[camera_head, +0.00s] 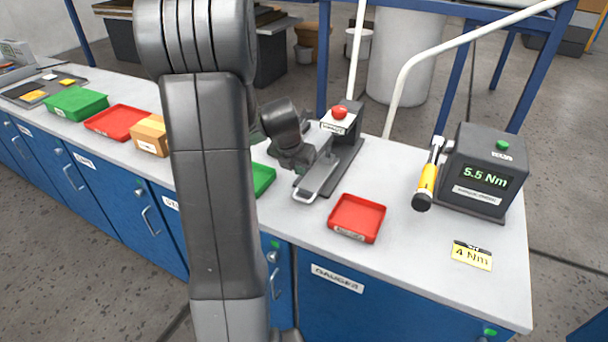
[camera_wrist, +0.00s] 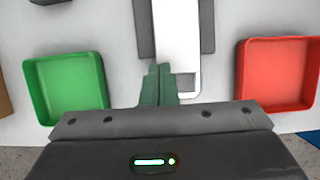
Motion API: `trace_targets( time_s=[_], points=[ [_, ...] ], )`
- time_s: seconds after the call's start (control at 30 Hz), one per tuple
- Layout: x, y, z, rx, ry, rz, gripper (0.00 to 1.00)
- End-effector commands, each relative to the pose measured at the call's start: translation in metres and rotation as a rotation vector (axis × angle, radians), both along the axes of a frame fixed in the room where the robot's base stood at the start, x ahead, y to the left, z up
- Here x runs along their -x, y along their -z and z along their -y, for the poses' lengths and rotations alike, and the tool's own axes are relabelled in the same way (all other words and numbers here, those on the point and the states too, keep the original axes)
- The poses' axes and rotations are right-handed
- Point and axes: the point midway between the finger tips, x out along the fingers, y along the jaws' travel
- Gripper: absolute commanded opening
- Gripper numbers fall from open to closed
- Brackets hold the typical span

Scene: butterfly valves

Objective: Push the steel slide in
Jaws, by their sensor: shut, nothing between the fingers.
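The steel slide (camera_head: 319,178) is a flat bright plate with a loop handle at its near end. It sticks out of a dark fixture (camera_head: 346,157) with a red button on top. In the wrist view the slide (camera_wrist: 177,35) runs up the middle, and its handle end lies beside my fingers. My gripper (camera_wrist: 160,70) is shut and empty, with its fingertips overlapping the left side of the slide's near end in that view. I cannot tell whether they touch it. In the head view my wrist hides the fingertips and part of the fixture.
A red tray (camera_head: 357,218) stands right of the slide and a green tray (camera_head: 263,179) left of it. A torque tester (camera_head: 484,172) reading 5.5 Nm, with a yellow-handled tool (camera_head: 428,178), stands farther right. The bench's near edge is close to the slide.

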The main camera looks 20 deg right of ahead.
Motion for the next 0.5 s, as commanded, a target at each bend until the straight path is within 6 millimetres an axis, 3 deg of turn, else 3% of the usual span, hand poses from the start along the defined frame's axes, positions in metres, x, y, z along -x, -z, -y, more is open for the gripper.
trace_targets(
  time_s=[0.1,0.33,0.5],
  points=[
    [0.004,-0.023,-0.006,0.003,0.000,0.006,0.00],
    [0.011,-0.048,-0.013,0.001,0.000,0.005,0.00],
    [0.014,-0.054,-0.015,-0.013,0.046,0.013,0.31]
  ],
)
